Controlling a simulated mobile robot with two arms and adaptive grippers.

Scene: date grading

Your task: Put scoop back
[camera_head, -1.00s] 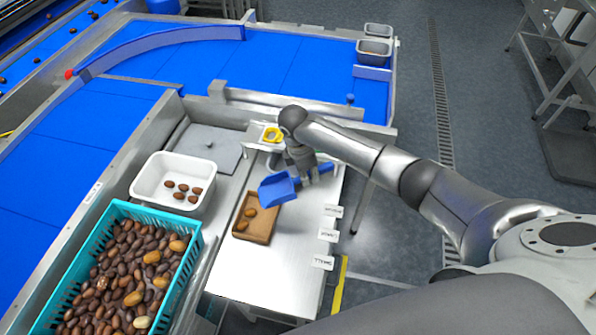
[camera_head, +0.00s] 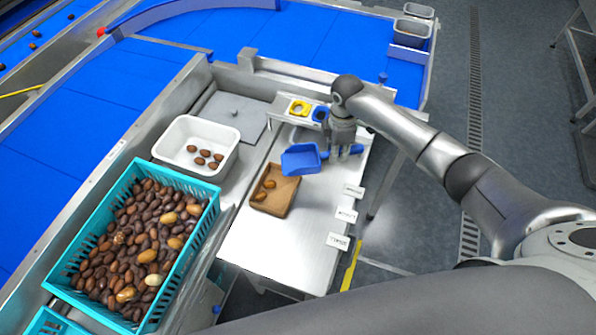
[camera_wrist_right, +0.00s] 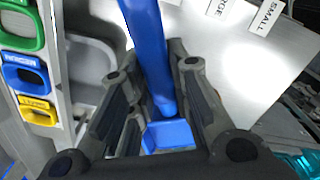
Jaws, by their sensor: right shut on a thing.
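The blue scoop (camera_head: 300,158) is beside the far end of the wooden tray, its pan to the left and its handle under my right gripper (camera_head: 343,150). My right gripper is shut on the scoop's handle. In the right wrist view the blue handle (camera_wrist_right: 148,45) runs between the fingers (camera_wrist_right: 155,105), with a blue part of the scoop below. I cannot tell whether the scoop touches the steel table or hangs just above it. My left gripper is not in view.
Yellow (camera_head: 299,107) and blue (camera_head: 320,113) ring gauges lie behind the gripper; a green one (camera_wrist_right: 18,28) shows in the wrist view. The wooden tray (camera_head: 283,205) holds dates. A white bin (camera_head: 170,150) and teal crate (camera_head: 190,240) stand left. Size labels line the right edge.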

